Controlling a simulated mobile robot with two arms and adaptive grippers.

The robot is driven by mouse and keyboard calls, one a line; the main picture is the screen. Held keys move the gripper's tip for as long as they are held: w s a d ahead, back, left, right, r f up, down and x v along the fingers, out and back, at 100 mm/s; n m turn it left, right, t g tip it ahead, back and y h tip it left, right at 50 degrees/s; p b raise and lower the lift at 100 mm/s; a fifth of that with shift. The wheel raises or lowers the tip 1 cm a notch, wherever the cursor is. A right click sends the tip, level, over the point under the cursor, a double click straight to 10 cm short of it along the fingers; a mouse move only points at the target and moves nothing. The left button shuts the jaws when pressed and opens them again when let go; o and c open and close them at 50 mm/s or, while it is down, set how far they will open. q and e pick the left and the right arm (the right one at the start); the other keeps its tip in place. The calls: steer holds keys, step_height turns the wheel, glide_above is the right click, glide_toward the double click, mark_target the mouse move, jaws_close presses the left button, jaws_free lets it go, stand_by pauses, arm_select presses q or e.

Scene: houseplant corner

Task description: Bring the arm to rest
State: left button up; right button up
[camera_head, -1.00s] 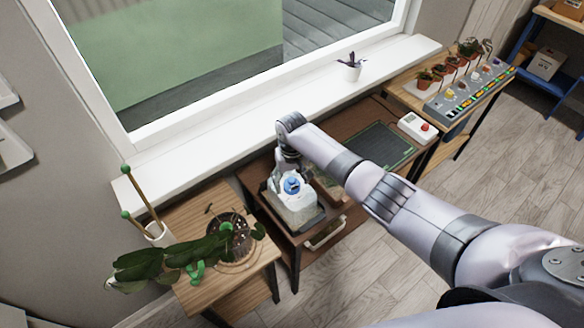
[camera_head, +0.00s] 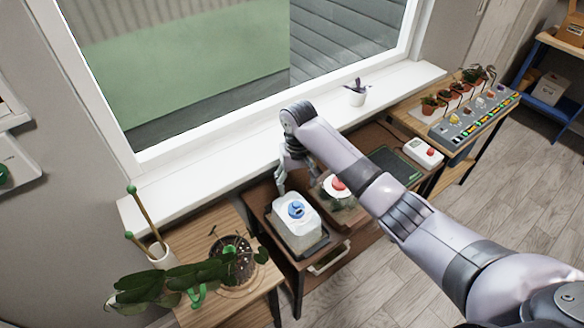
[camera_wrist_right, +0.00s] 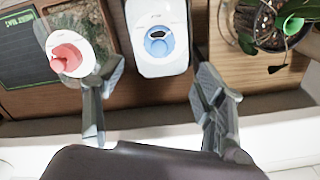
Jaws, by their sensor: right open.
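My right arm reaches in from the right, and its gripper (camera_head: 290,170) hangs near the window sill, behind the white container. In the right wrist view the two fingers of this gripper (camera_wrist_right: 160,108) are spread apart with nothing between them. The white container with a blue cap (camera_head: 296,232) stands in a dark tray (camera_head: 318,248) on the brown table; it also shows beyond the fingers in the right wrist view (camera_wrist_right: 158,45). The gripper is apart from it. My left gripper is not in view.
A container with a red top (camera_head: 337,187) stands beside the white one, partly behind my arm. A leafy potted plant (camera_head: 235,258) is on the wooden table at left. The window sill (camera_head: 230,150) runs close behind the gripper and holds a small white pot (camera_head: 357,97).

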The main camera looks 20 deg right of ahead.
steer(key=s+a+f+n+t+y, duration=0.15)
steer(key=s+f, duration=0.25)
steer(key=s, duration=0.4)
steer(key=s+a+f+n, duration=0.1)
steer(key=s+a+f, duration=0.2)
steer(key=s, duration=0.6)
steer(key=s+d+r+t+h, duration=0.1)
steer(key=s+d+r, duration=0.25)
steer(key=s, duration=0.45)
steer(key=s+d+r+t, duration=0.1)
steer(key=s+d+r, duration=0.1)
steer(key=s+d, duration=0.45)
step_height(320, 180, down, 30)
steer(key=s+a+f+g+b, duration=0.1)
steer(key=s+a+b, duration=0.1)
steer(key=b, duration=0.3)
steer(key=s+d+f+b, duration=0.1)
steer(key=s+f+b, duration=0.1)
steer(key=s+f, duration=0.6)
steer(key=s+d+f+g+b, duration=0.1)
steer(key=s+f+b, duration=0.1)
steer(key=s+f, duration=0.7)
step_height(320, 180, down, 4)
steer(key=shift+d+r, duration=0.2)
steer(key=shift+d, duration=0.2)
